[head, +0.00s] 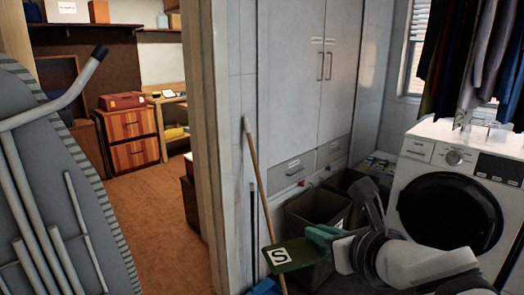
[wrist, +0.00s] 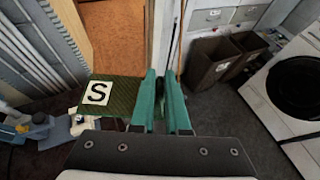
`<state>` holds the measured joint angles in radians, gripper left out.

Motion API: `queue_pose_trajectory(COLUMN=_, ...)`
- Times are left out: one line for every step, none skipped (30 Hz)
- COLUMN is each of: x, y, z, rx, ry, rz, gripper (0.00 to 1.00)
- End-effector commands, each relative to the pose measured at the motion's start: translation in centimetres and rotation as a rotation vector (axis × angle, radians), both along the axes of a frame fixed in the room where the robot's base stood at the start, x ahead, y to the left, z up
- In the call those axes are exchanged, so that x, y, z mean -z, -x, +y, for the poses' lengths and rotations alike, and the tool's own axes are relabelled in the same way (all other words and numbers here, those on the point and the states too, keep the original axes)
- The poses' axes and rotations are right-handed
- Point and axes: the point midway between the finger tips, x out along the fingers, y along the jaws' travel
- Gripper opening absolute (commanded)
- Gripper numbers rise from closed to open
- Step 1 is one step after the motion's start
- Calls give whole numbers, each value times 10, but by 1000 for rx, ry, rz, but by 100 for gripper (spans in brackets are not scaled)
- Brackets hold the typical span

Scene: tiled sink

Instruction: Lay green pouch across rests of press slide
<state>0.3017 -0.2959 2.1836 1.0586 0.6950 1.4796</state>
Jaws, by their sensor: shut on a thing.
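The green pouch (head: 300,253) is a flat dark green piece with a white label bearing a black S. My gripper (head: 317,237) is shut on its right edge and holds it in the air. In the wrist view the pouch (wrist: 121,97) sticks out to the left of the teal fingers of my gripper (wrist: 160,100), and its far side is free.
A washing machine (head: 447,205) stands at the right, with clothes hanging above it. Dark bins (head: 312,212) stand before the white cabinet (head: 290,90). A broom handle (head: 258,170) leans there. An ironing board (head: 60,190) fills the left. A doorway opens beyond.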

Motion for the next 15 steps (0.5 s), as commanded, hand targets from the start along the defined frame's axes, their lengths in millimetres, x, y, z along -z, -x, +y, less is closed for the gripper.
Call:
queue_pose_trajectory(x=-3, y=0, z=1, rx=12, ry=1, rz=-1, gripper=0)
queue_pose_trajectory(x=-2, y=0, z=1, rx=13, ry=0, rz=1, gripper=0)
queue_pose_trajectory(x=1, y=-1, z=3, rx=1, ry=-3, rz=4, gripper=0)
queue_pose_trajectory(x=6, y=-2, z=6, rx=-18, ry=-3, rz=6, gripper=0)
queue_pose_trajectory(x=12, y=-3, z=10, rx=-45, ry=-6, rz=8, gripper=0)
queue_pose_trajectory(x=23, y=-5, z=17, rx=-94, ry=-6, rz=11, gripper=0)
queue_pose_trajectory(x=33, y=-5, z=23, rx=-141, ry=-6, rz=13, gripper=0)
queue_pose_trajectory(x=44, y=-6, z=31, rx=-197, ry=-10, rz=14, gripper=0)
queue_pose_trajectory(x=60, y=-6, z=43, rx=-283, ry=-12, rz=15, gripper=0)
queue_pose_trajectory(x=74, y=-5, z=52, rx=-355, ry=-15, rz=17, gripper=0)
queue_pose_trajectory(x=87, y=-3, z=62, rx=-435, ry=-16, rz=18, gripper=0)
queue_pose_trajectory(x=106, y=2, z=76, rx=-546, ry=-18, rz=18, gripper=0)
queue_pose_trajectory(x=120, y=6, z=86, rx=-632, ry=-19, rz=18, gripper=0)
queue_pose_trajectory(x=134, y=12, z=97, rx=-722, ry=-19, rz=17, gripper=0)
queue_pose_trajectory(x=152, y=21, z=111, rx=-848, ry=-19, rz=16, gripper=0)
